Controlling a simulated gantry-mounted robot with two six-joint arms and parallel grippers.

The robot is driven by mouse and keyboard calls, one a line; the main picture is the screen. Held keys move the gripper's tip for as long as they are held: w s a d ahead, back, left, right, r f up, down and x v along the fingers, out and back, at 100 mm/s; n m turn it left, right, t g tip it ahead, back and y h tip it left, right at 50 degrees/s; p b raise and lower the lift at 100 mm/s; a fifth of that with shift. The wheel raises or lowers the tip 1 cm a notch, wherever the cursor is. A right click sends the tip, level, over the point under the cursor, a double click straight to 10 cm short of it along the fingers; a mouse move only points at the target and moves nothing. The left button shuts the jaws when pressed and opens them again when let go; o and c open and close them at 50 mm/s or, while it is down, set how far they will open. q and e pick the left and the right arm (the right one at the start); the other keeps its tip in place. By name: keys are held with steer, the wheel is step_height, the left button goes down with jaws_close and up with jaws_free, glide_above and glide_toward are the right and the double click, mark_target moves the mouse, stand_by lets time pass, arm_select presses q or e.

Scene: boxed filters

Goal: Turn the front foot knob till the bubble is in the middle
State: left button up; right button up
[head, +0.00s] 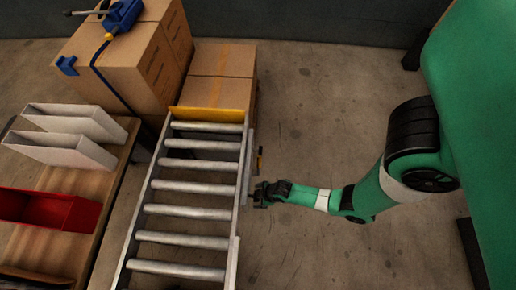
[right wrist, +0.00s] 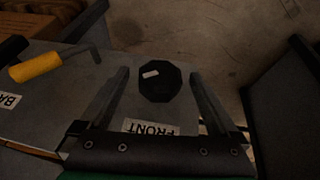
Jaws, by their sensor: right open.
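The front foot knob (right wrist: 160,82) is a black, many-sided knob with a small white mark on its face, seen in the right wrist view. An upside-down FRONT label (right wrist: 150,127) sits on the grey plate below it. My right gripper (right wrist: 158,73) is open, with one finger on each side of the knob and a visible gap to each. In the head view, my right gripper (head: 259,194) is at the right side rail of the roller conveyor (head: 240,205). I cannot make out the bubble in either view. My left gripper is not in view.
A yellow-handled lever (right wrist: 35,67) and a partly cut-off label (right wrist: 8,100) are left of the knob. Cardboard boxes (head: 220,60) stand behind the conveyor. A wooden bench (head: 100,205) with white holders (head: 60,150) and a red bin (head: 50,210) is at left. Floor right of the conveyor is clear.

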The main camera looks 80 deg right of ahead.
steer(key=c, duration=1.4)
steer(key=shift+d+r+m+y+p, duration=0.1)
steer(key=shift+d+m+y+p, duration=0.1)
steer(key=shift+m+y+p, duration=0.25)
steer(key=shift+d+y+b, duration=0.1)
steer(key=shift+y+b, duration=0.4)
steer(key=shift+y, duration=0.75)
steer(key=o, duration=1.4)
